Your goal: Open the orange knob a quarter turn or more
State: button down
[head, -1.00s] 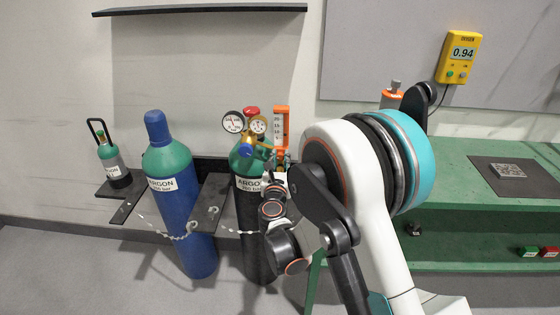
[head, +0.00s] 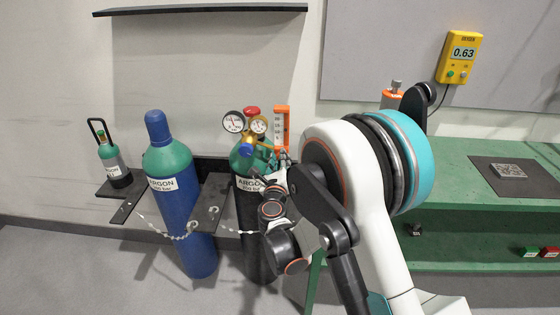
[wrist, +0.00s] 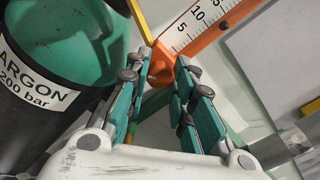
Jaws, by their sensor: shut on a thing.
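The orange knob (wrist: 160,70) shows in the wrist view, between my fingertips at the lower end of the orange flowmeter (wrist: 204,30). My gripper (wrist: 157,76) is shut on the knob, one teal-padded finger on each side, hiding parts of it. In the head view the flowmeter (head: 281,125) stands upright beside two round gauges (head: 246,123) on the black and green argon cylinder. There my gripper (head: 281,163) is just below the flowmeter, and I cannot make out the knob.
A blue argon cylinder (head: 182,220) stands chained to the left. A small green cylinder (head: 114,165) sits on a bracket farther left. A yellow oxygen meter (head: 460,57) on the wall panel reads 0.63. A green bench (head: 455,180) is at the right, behind my arm.

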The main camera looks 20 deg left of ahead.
dwell(0.4)
jog(key=c, duration=1.4)
grip_release()
jog(key=shift+o, duration=0.2)
jog(key=shift+s, duration=0.1)
jog(key=v, duration=0.7)
jog(key=shift+s, duration=0.2)
